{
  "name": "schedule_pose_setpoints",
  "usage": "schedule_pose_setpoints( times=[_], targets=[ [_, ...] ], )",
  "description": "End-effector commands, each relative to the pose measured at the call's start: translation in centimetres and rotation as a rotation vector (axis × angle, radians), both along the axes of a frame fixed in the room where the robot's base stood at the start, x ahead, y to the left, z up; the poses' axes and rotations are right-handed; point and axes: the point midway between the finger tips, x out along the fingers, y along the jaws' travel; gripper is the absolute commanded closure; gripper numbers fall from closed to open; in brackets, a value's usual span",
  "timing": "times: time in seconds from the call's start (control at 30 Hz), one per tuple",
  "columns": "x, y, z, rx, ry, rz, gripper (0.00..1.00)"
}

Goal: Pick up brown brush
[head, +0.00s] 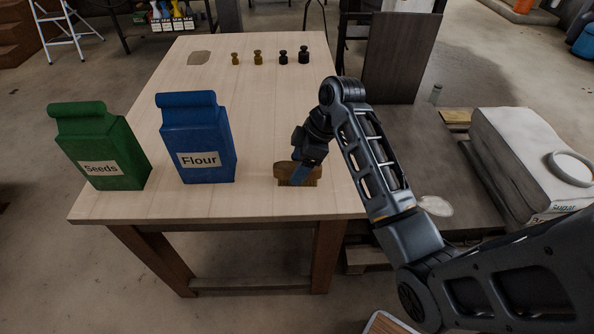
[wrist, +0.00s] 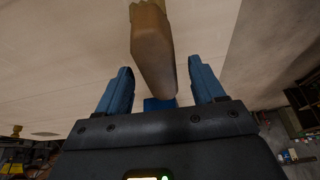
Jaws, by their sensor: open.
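The brown brush (head: 283,170) lies on the table near its front right edge. My gripper (head: 300,174) is at the brush from above, and its blue finger hides part of it in the head view. In the wrist view the brush (wrist: 151,48) reaches from the top edge down between the two blue fingers of my gripper (wrist: 161,70). The fingers are apart, with a visible gap on each side of the brush. I cannot tell whether either finger touches it.
A blue Flour bag (head: 198,140) and a green Seeds bag (head: 98,148) stand to the left on the table (head: 240,205). Several small weights (head: 258,57) stand at the back. A dark panel (head: 400,57) and a pale Sugar sack (head: 530,150) are to the right.

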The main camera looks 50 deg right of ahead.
Motion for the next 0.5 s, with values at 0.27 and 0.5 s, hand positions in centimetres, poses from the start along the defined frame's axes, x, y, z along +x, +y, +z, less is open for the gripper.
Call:
schedule_pose_setpoints(
  times=[0.27, 0.5],
  targets=[
    [0.34, 0.22, -1.14, -0.001, 0.000, 0.000, 0.32],
    [0.34, 0.24, -1.11, -0.001, -0.001, 0.000, 0.45]
  ],
)
